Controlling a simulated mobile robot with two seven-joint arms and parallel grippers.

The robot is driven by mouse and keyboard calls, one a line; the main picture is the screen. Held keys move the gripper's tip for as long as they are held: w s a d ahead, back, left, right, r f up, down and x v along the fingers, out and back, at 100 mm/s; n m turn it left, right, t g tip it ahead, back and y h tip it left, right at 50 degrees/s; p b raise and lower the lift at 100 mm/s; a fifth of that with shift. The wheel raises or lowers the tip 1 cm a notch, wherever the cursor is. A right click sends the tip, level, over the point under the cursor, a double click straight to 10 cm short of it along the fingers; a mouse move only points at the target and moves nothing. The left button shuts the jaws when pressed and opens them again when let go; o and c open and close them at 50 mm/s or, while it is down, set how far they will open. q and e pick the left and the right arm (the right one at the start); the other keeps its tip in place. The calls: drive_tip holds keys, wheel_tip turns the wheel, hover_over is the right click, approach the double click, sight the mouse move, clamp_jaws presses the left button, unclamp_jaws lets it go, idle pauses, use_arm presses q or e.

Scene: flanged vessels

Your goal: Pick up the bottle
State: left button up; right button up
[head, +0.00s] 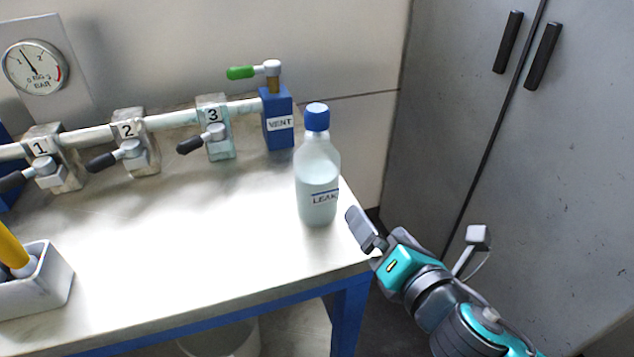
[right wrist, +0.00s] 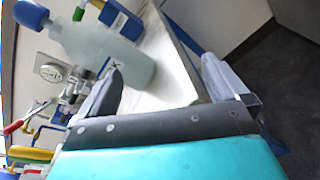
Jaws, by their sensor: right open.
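A translucent bottle (head: 318,180) with a blue cap and a label reading LEAK stands upright near the right end of the bench. The bottle (right wrist: 105,55) also shows in the right wrist view, tilted by the camera angle, beyond the left finger. My right gripper (head: 362,232) is open and empty, just right of the bottle and off the bench's right edge. In the right wrist view the two fingers of the right gripper (right wrist: 165,85) are spread apart, with the bench edge between them. The bottle is apart from the fingers in the head view. My left gripper is not in view.
The bench (head: 190,235) has a pipe with numbered valves behind the bottle, ending at a blue VENT block (head: 278,120) with a green-handled valve. A white holder (head: 45,285) with a yellow-handled item stands front left. A grey cabinet (head: 500,150) is at the right. The bench middle is clear.

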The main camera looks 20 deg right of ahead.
sight(330, 194)
drive_tip(key=a+r+n+y, duration=0.1)
drive_tip(key=n, duration=0.2)
drive_tip(key=a+n+t+y, duration=0.1)
drive_tip(key=n, duration=0.2)
drive_tip(key=a+r+n+y, duration=0.1)
drive_tip(key=n, duration=0.2)
drive_tip(key=shift+a+r+y, duration=0.25)
drive_tip(key=shift+r+y, duration=0.1)
drive_tip(key=shift+y, duration=0.05)
drive_tip(key=shift+a+r+n, duration=0.15)
drive_tip(key=shift+a+n, duration=0.05)
drive_tip(key=shift+n, duration=0.4)
drive_tip(key=shift+w+a+y, duration=0.15)
drive_tip(key=shift+w+y, duration=0.05)
drive_tip(key=shift+y, duration=0.1)
drive_tip(key=x, duration=0.5)
drive_tip(key=shift+w+r+p, duration=0.15)
drive_tip(key=shift+w+p, duration=0.2)
drive_tip(key=shift+p, duration=0.05)
drive_tip(key=shift+f+x, duration=0.2)
drive_tip(key=shift+x, duration=3.15)
drive_tip(key=shift+c, duration=0.5)
drive_tip(key=shift+r, duration=0.1)
drive_tip(key=c, duration=1.2)
